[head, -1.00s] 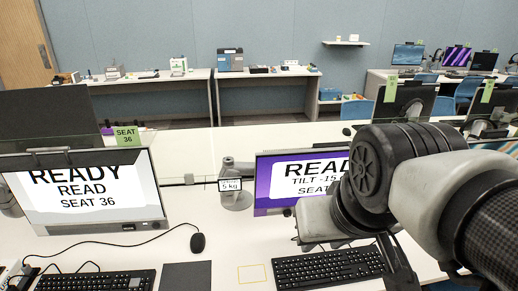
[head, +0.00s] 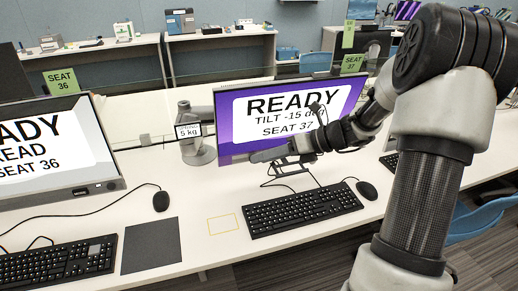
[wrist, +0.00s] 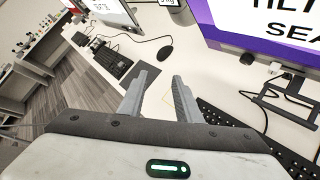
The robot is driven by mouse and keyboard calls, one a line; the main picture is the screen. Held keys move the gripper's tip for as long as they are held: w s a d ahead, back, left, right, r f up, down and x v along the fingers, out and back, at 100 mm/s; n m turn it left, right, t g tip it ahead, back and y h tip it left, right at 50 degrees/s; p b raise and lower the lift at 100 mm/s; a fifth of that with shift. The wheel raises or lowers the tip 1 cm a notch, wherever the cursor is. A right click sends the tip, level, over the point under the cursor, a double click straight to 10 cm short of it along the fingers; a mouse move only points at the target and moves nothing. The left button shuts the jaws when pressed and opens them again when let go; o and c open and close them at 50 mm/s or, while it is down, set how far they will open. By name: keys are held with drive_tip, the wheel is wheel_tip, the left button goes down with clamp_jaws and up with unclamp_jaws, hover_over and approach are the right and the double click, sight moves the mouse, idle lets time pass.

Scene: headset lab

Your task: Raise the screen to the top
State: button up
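The seat 37 screen (head: 232,136) has a purple border and reads "READY, TILT -15 deg, SEAT 37". It is tilted, and its lower right is partly hidden behind my arm. It stands by a grey monitor arm (head: 197,153) with a "5 kg" label. My gripper (head: 258,156) is in front of the screen's lower edge; I cannot tell whether it touches. In the wrist view, its two fingers (wrist: 160,95) are apart with nothing between them, and the screen (wrist: 236,38) is at the upper right, outside the fingers. A dark bracket (wrist: 283,95) hangs below the screen.
A keyboard (head: 300,210) and mouse (head: 367,190) lie below the screen, with cables behind. The seat 36 screen (head: 60,185), another mouse (head: 161,201) and a dark mat (head: 151,246) are at left. A blue chair (head: 478,222) is at right.

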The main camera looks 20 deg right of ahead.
drive_tip(key=w+d+f+m+t+h+b, duration=0.1)
drive_tip(key=d+f+m+t, duration=0.1)
drive_tip(key=d+f+m, duration=0.4)
drive_tip(key=w+d+f+m+t+h+b, duration=0.1)
drive_tip(key=d+f+m+t+b, duration=0.1)
drive_tip(key=d+f+m, duration=0.4)
drive_tip(key=w+d+f+m+t+h+b, duration=0.1)
drive_tip(key=d+f+m+t, duration=0.3)
drive_tip(key=d+f+m, duration=0.2)
drive_tip(key=shift+w+d+f+b, duration=0.2)
drive_tip(key=shift+d+f, duration=0.4)
drive_tip(key=shift+d, duration=0.2)
drive_tip(key=shift+w+d+f+b, duration=0.1)
drive_tip(key=shift+w+d+f, duration=0.05)
drive_tip(key=shift+d+f, duration=0.5)
drive_tip(key=shift+w+d+m+t+h, duration=0.15)
drive_tip(key=shift+w+m+t+h, duration=0.05)
drive_tip(key=shift+m+t+h, duration=0.1)
drive_tip(key=b+x, duration=0.2)
drive_tip(key=x, duration=1.5)
drive_tip(key=shift+s+f+b, duration=0.1)
drive_tip(key=shift+b, duration=0.2)
drive_tip(key=shift+c, duration=0.4)
clamp_jaws()
